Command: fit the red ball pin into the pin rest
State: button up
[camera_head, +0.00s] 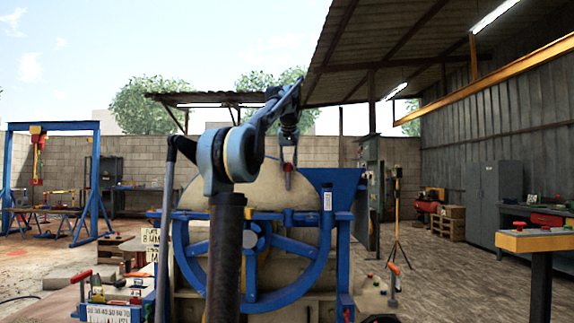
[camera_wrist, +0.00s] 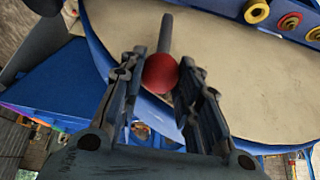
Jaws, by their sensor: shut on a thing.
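The red ball pin has a round red head (camera_wrist: 160,73) and a grey shaft (camera_wrist: 165,34) in the wrist view. My gripper (camera_wrist: 160,88) is shut on the ball, one finger on each side, with the shaft pointing away from me. In the head view my gripper (camera_head: 289,152) hangs above the crusher, and the small red ball (camera_head: 288,167) shows just below it. I cannot tell which part is the pin rest.
The blue and beige jaw crusher (camera_head: 318,240) stands directly ahead, under my arm. Ringed fittings (camera_wrist: 256,11) line its blue edge in the wrist view. A yellow-topped stand (camera_head: 535,241) is at right, and a tripod (camera_head: 397,215) stands behind. The floor between them is open.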

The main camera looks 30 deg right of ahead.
aim_at(288, 178)
jog(key=shift+s+f, duration=0.1)
jog(key=shift+f, duration=7.6)
jog(key=o, duration=1.2)
jog(key=shift+r, duration=0.1)
